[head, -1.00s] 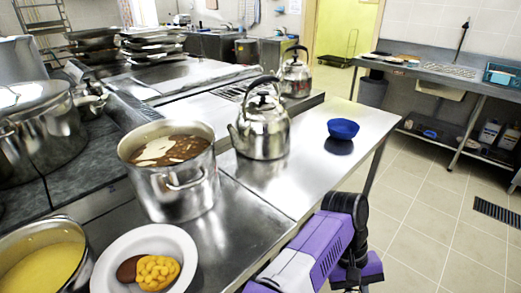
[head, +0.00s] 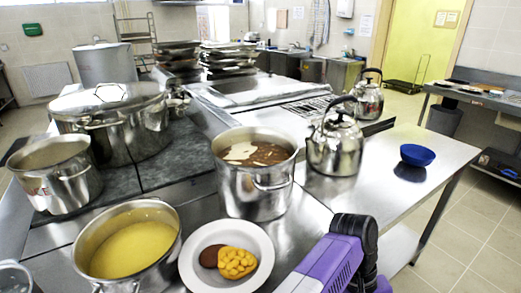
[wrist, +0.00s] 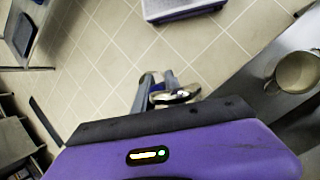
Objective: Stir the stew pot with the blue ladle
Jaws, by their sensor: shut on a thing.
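The stew pot (head: 257,195) is a steel pot of brown stew with pale pieces on top, standing on the steel counter in the middle of the head view. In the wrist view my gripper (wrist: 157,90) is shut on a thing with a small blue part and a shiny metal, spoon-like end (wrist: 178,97). I take it for the blue ladle, mostly hidden between the fingers. It is over the tiled floor in that view, apart from the counter. The head view shows only my purple arm at the lower right, not the gripper.
A pot of yellow soup (head: 128,247) and a white plate of food (head: 188,262) stand in front of the stew pot. A kettle (head: 335,145) stands close to its right. A blue bowl (head: 417,155) sits farther right on clear counter. A large lidded pot (head: 110,120) is at left.

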